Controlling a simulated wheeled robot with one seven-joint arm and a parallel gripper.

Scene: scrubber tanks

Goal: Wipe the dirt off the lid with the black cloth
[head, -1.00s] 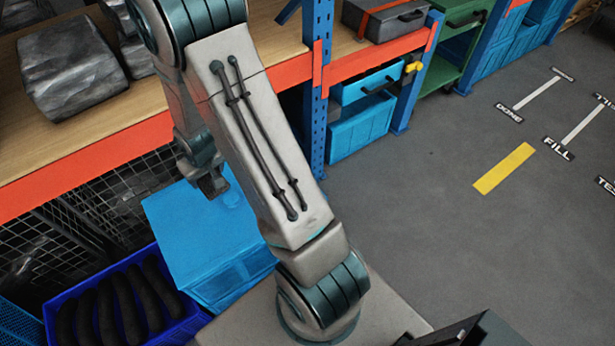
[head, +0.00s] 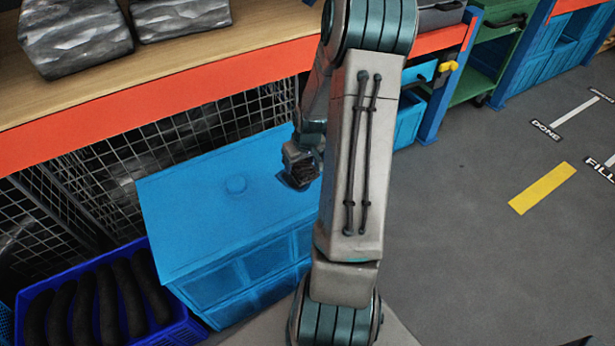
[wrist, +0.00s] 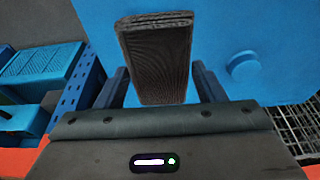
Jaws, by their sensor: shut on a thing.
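The lid (head: 205,225) is a flat blue panel with a round raised knob, on top of a blue crate (head: 235,278) in the head view. It also shows in the wrist view (wrist: 225,25), with its knob at the right. My gripper (wrist: 158,84) is shut on the black cloth (wrist: 157,50), a folded, ribbed dark pad between the two fingers. In the head view my gripper (head: 301,176) is at the right part of the lid, partly hidden by my arm. I cannot tell whether the cloth touches the lid. I can make out no clear dirt on the visible lid.
A wooden bench with an orange edge (head: 150,92) runs behind the lid and carries grey wrapped blocks (head: 75,38). A wire mesh (head: 200,135) stands below it. A dark blue bin (head: 165,335) with several black rolls is at the left.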

